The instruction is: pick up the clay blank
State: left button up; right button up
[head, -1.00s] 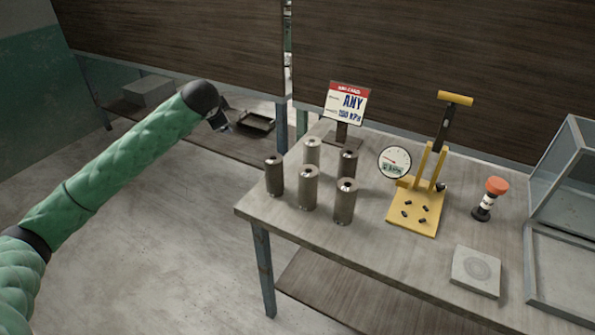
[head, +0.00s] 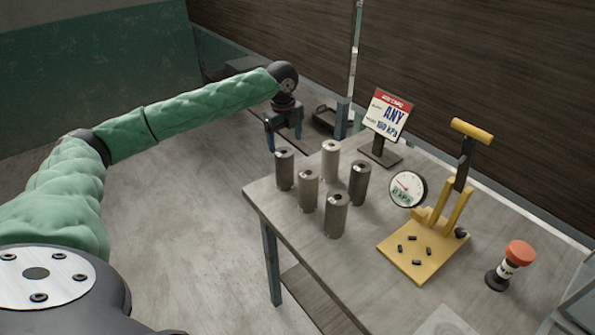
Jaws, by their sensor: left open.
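Several upright grey-brown cylinders stand in a group on the left end of the table in the head view. One is at the left (head: 284,169), one at the back (head: 330,160), one in the middle (head: 308,189), one at the right (head: 358,182) and one at the front (head: 336,214). Nothing marks one of them as the clay blank. My right gripper is out of view.
On the table (head: 330,262), a sign reading ANY 150 kPa (head: 387,117) stands behind the cylinders. A yellow lever press (head: 423,259) with a round gauge (head: 408,189), a red-topped button (head: 519,253) and a pale square pad (head: 446,322) are to the right.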

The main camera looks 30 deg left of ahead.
aim_at(284, 151)
pick_arm(q)
jog(key=shift+s+d+m, duration=0.15)
jog(key=shift+s+m, duration=0.15)
jog(key=shift+m, duration=0.3)
jog(key=shift+s+f+m+g, duration=0.1)
jog(key=shift+s+m+g, duration=0.1)
jog(key=shift+m, duration=0.35)
jog(key=shift+s+m+g, duration=0.1)
jog(key=shift+m+g, duration=0.1)
jog(key=shift+m, duration=0.95)
jog(key=shift+f, duration=0.1)
jog(key=shift+f+p, duration=0.45)
jog(key=shift+f, duration=0.8)
notch_tip(284, 151, down, 4)
jog(key=shift+f+p, duration=0.1)
jog(key=shift+p, duration=0.95)
jog(key=shift+f, duration=0.45)
jog(key=c, duration=1.2)
jog(key=shift+c, duration=1.4)
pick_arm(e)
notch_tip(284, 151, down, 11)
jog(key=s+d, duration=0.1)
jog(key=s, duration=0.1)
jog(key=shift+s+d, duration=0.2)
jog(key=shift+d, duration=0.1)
